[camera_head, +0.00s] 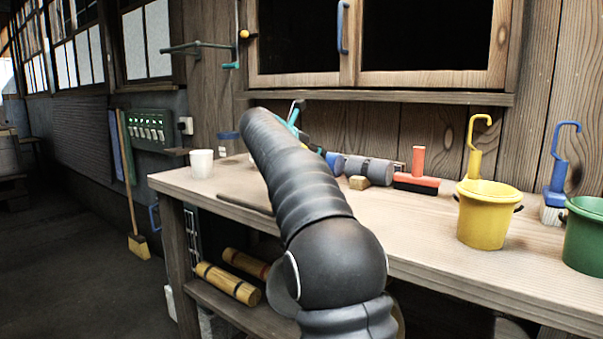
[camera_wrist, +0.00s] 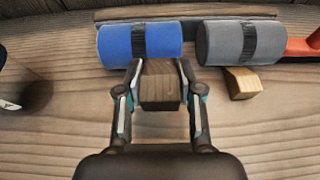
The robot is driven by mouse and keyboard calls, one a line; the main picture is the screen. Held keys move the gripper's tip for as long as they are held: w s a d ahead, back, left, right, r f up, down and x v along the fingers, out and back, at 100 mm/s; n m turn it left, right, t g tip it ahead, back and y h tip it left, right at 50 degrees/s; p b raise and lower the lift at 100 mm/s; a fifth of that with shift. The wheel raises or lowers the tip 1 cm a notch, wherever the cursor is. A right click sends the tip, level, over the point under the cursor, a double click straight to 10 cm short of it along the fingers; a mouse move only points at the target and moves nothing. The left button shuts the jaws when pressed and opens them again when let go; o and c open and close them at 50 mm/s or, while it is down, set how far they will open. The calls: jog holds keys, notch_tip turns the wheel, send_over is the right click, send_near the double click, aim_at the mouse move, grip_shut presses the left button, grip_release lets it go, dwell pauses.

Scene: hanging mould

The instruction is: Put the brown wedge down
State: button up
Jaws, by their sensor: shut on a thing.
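The brown wedge (camera_wrist: 161,88) is a dark wooden block between the fingers of my gripper (camera_wrist: 160,68) in the wrist view. My gripper is shut on it from both sides. The wedge is over the wooden bench, just in front of the blue roll (camera_wrist: 140,41). I cannot tell whether it touches the bench top. In the head view my arm hides the wedge, and only a bit of the teal and grey gripper (camera_head: 296,118) shows past the arm.
A grey roll (camera_wrist: 240,42) lies right of the blue one, with a lighter wooden wedge (camera_wrist: 242,82) in front. On the bench (camera_head: 440,222) are a white cup (camera_head: 202,163), a red brush (camera_head: 416,182), a yellow bucket (camera_head: 487,215) and a green bucket (camera_head: 584,237). Bench front-centre is clear.

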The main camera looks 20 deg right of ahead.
jog(key=w, duration=0.1)
jog(key=w+a+f, duration=0.1)
jog(key=w+f, duration=0.1)
jog(key=shift+w+a, duration=0.1)
jog(key=shift+a, duration=0.15)
jog(key=shift+f+b, duration=0.7)
jog(key=shift+f, duration=1.3)
jog(key=shift+f, duration=0.2)
jog(key=o, duration=1)
jog(key=shift+r, duration=0.25)
jog(key=v, duration=1.2)
jog(key=shift+f, duration=0.15)
